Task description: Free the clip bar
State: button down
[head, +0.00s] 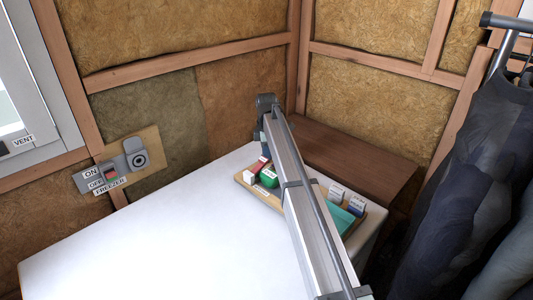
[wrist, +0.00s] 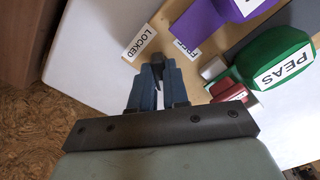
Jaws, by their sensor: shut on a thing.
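My gripper (wrist: 158,80) shows in the wrist view with its two blue-grey fingers close together. They are shut on a small dark piece (wrist: 158,62) at their tips; it may be the clip bar, but the fingers hide most of it. A white label reading LOCKED (wrist: 145,42) lies just beyond the fingertips, at the edge of a tan board. In the head view my arm reaches over the white top, and its end is at the far left of the wooden board (head: 243,181). The fingertips are hidden there.
A green block marked PEAS (wrist: 285,68) and a purple labelled block (wrist: 215,18) are right of the gripper. A red piece (wrist: 230,88) sits near them. A brown box (head: 355,160) stands behind the white top (head: 130,235), whose left part is clear. Dark clothes (head: 470,180) hang at right.

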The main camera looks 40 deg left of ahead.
jog(key=shift+n, duration=0.6)
jog(key=c, duration=1.1)
grip_release()
jog(key=shift+r, duration=0.1)
notch_tip(320, 180, up, 14)
jog(key=shift+f, duration=0.15)
